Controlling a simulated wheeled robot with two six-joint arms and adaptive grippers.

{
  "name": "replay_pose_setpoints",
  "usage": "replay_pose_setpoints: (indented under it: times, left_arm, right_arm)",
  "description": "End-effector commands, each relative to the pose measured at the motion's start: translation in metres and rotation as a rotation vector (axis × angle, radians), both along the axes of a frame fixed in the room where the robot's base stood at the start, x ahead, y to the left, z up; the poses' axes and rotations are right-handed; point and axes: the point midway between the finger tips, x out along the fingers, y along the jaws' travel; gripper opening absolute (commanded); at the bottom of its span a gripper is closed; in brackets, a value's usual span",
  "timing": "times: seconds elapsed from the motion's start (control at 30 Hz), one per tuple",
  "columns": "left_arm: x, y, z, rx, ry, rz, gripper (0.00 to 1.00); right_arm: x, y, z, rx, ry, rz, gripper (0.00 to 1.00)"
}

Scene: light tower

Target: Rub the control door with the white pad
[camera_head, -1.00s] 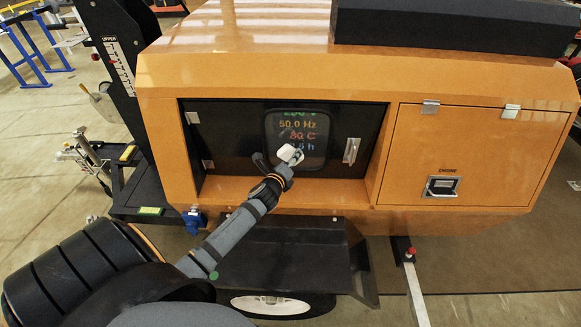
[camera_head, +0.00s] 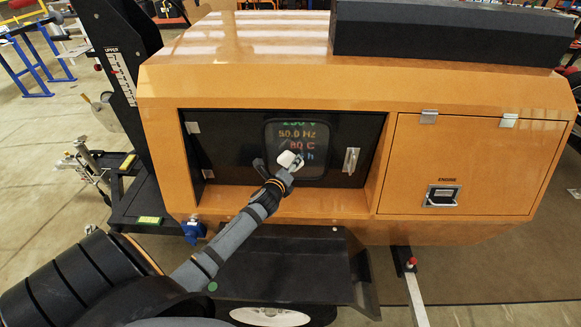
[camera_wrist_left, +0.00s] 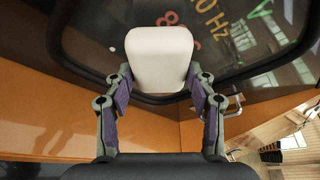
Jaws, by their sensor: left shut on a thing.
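The control door (camera_head: 230,150) is a black panel set in the orange housing, with a display window (camera_head: 300,140) showing coloured readings. It has hinges on its left and a silver handle (camera_head: 350,160) on its right. My left gripper (camera_head: 285,168) is shut on the white pad (camera_head: 290,160), in front of the window's lower part. In the left wrist view the white pad (camera_wrist_left: 160,58) sits between both fingers, over the dark glass. I cannot tell whether the pad touches the door. The pad covers part of the readings. My right gripper is not in view.
The orange housing (camera_head: 480,105) has an engine door (camera_head: 455,160) with a latch to the right. A dark block (camera_head: 450,30) lies on top. A black fender (camera_head: 290,265) stands out below the control door. A black mast (camera_head: 125,60) rises at the left.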

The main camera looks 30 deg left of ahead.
Motion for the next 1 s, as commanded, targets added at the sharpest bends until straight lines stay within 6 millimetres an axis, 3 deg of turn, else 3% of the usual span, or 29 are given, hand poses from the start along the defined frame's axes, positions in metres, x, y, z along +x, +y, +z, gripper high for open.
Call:
replay_pose_setpoints:
  times: [0.8, 1.0]
  left_arm:
    - [0.014, 0.009, 0.001, 0.000, -0.001, 0.000, 0.30]
    - [0.019, 0.000, 0.001, -0.003, -0.001, 0.000, 0.30]
  right_arm:
    - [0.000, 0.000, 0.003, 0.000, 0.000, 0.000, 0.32]
    - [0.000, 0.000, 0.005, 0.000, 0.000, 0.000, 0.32]
